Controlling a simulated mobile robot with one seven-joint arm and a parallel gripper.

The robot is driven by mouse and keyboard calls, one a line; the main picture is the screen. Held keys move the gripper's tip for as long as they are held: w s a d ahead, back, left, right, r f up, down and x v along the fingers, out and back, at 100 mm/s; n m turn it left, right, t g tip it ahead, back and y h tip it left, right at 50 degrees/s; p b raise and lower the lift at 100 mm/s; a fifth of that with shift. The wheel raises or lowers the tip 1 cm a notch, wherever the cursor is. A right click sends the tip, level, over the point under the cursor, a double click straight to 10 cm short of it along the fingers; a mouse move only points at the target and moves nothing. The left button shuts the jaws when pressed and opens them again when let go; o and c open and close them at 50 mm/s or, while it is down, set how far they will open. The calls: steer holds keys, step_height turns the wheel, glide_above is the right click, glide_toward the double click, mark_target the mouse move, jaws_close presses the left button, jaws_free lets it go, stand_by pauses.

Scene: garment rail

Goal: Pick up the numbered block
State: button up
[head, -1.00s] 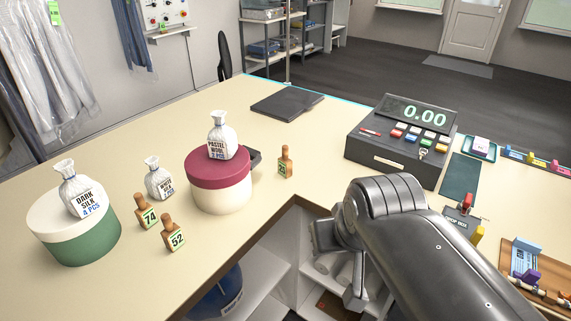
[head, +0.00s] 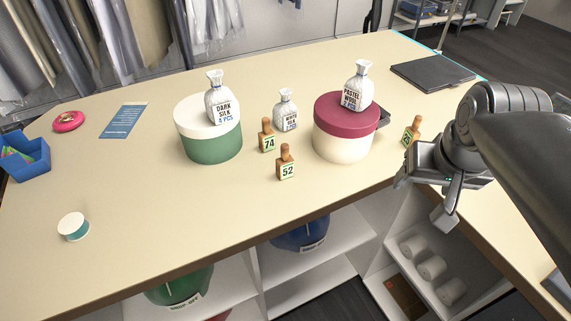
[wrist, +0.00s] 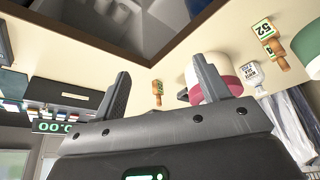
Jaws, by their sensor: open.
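Three small wooden numbered blocks with knob tops and green-edged labels stand on the counter. Block 74 (head: 267,138) and block 52 (head: 286,166) are between the two round boxes, 52 nearer the front edge. A third block (head: 413,131), its number partly hidden, stands right of the maroon-lidded box, close behind my gripper. My gripper (head: 426,190) is open and empty at the counter's inner corner. In the wrist view, the third block (wrist: 157,90) shows between the spread fingers, beyond them and apart from them. Block 52 (wrist: 264,30) is at the upper right there.
A green box with white lid (head: 210,145) and a maroon-lidded box (head: 343,140) each carry a tied bag; a smaller bag (head: 286,110) stands between. A dark flat folder (head: 432,73) lies behind. A cash register (wrist: 62,97) shows in the wrist view. The left front counter is mostly clear.

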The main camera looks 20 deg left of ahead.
steer(key=w+a+n+g, duration=0.2)
steer(key=w+a+n, duration=0.1)
steer(key=w+a, duration=0.85)
steer(key=n+g, duration=0.2)
steer(key=n, duration=0.1)
glide_toward(285, 158)
steer(key=shift+w+a+f+h, duration=0.2)
steer(key=shift+w+a+h, duration=0.1)
steer(key=shift+w+a, duration=0.5)
steer(key=shift+a+f, duration=0.1)
steer(key=shift+f, duration=0.2)
step_height(285, 158, down, 5)
steer(key=shift+r, duration=0.2)
steer(key=shift+s+d+f, duration=0.1)
steer(key=shift+d+f, duration=0.1)
steer(key=shift+f, duration=1.25)
steer(key=shift+s+d+f, duration=0.1)
steer(key=shift+d+f, duration=0.15)
steer(key=shift+f, duration=1.2)
steer(key=c, duration=1.2)
steer(key=shift+r, duration=0.15)
steer(key=shift+c, duration=0.2)
